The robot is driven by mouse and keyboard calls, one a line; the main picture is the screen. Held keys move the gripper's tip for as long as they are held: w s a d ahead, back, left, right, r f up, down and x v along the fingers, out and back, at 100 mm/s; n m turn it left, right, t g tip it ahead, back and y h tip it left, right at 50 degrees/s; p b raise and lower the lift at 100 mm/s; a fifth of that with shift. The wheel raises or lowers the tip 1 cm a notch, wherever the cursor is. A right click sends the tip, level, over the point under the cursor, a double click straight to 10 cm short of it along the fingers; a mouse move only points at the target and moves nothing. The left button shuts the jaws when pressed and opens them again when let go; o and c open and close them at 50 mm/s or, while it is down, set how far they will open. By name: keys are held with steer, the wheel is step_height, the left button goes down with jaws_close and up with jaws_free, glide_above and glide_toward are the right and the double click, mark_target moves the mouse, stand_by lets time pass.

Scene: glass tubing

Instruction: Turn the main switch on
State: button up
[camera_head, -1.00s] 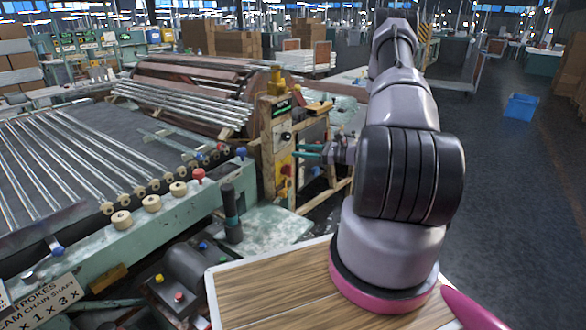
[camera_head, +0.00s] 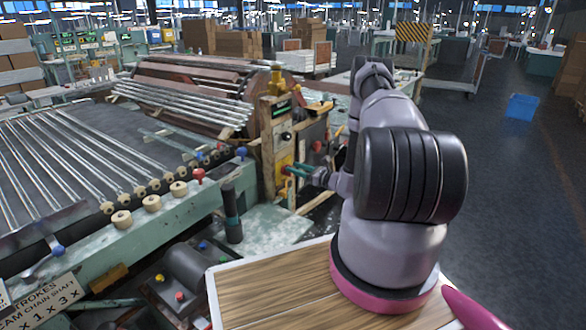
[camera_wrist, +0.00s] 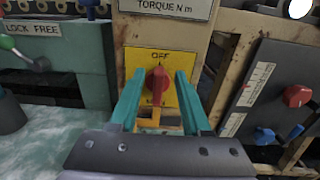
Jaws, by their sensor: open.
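The main switch is a red rotary knob (camera_wrist: 157,82) on a yellow plate (camera_wrist: 150,62) marked OFF at its top. It stands roughly upright in the wrist view. My gripper (camera_wrist: 157,88) is open, with its two teal fingers reaching toward the plate on either side of the knob. I cannot tell how deep the knob sits between the fingertips or whether they touch it. In the head view my gripper (camera_head: 297,170) is at the yellow plate (camera_head: 284,162) on the front of the wooden-framed panel, and the knob is mostly hidden there.
A dark panel (camera_wrist: 262,95) with red and blue knobs stands to the right of the switch. A green machine bench (camera_wrist: 60,75) with a LOCK FREE label and a green-tipped lever is to the left. A sign reading TORQUE N m (camera_wrist: 170,8) is above.

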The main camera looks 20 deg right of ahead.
steer(key=shift+x, duration=0.8)
jaws_close()
